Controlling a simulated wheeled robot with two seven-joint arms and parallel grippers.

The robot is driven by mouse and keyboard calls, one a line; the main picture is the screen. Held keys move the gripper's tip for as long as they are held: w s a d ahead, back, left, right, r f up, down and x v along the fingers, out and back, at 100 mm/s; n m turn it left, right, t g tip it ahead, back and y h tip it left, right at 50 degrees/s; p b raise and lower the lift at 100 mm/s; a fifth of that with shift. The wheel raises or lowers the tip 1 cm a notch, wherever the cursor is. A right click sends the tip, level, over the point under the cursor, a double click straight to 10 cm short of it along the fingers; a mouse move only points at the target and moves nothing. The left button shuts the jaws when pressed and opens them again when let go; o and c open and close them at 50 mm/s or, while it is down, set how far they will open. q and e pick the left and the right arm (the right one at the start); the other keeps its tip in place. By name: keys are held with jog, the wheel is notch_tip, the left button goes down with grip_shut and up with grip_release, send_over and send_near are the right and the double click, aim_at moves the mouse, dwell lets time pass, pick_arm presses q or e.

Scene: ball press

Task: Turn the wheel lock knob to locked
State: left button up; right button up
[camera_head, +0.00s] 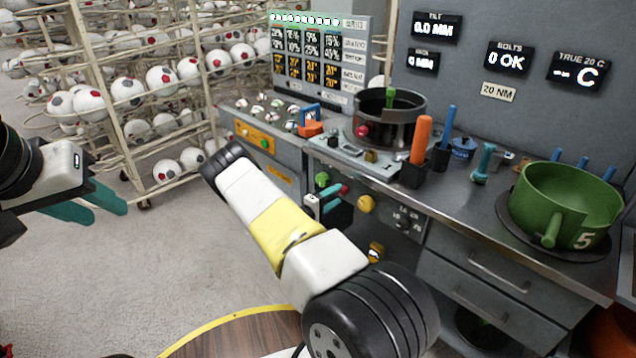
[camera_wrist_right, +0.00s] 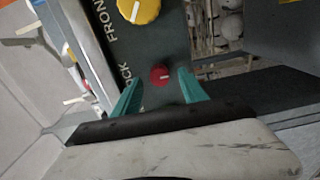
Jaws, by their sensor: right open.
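The red knob (camera_wrist_right: 161,76) with a short white pointer mark sits on a dark panel, beside partly hidden lettering that reads "OCK". In the right wrist view it lies between the teal fingertips of my right gripper (camera_wrist_right: 160,83), which is open with a gap on each side. I cannot tell whether the fingertips reach around the knob or stop short of it. In the head view my right forearm crosses in front of the panel area. My left gripper (camera_head: 109,214) is open and empty over the floor at the far left, well away from the bench.
A yellow knob (camera_wrist_right: 137,9) by "FRONT" lettering is on the same panel; a yellow knob also shows on the bench front (camera_head: 366,204). The bench top holds a round black press (camera_head: 392,105), a green pot (camera_head: 567,200) and tools. Ball racks (camera_head: 120,110) stand left; the floor between is clear.

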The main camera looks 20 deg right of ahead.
jog(key=shift+v, duration=2.7)
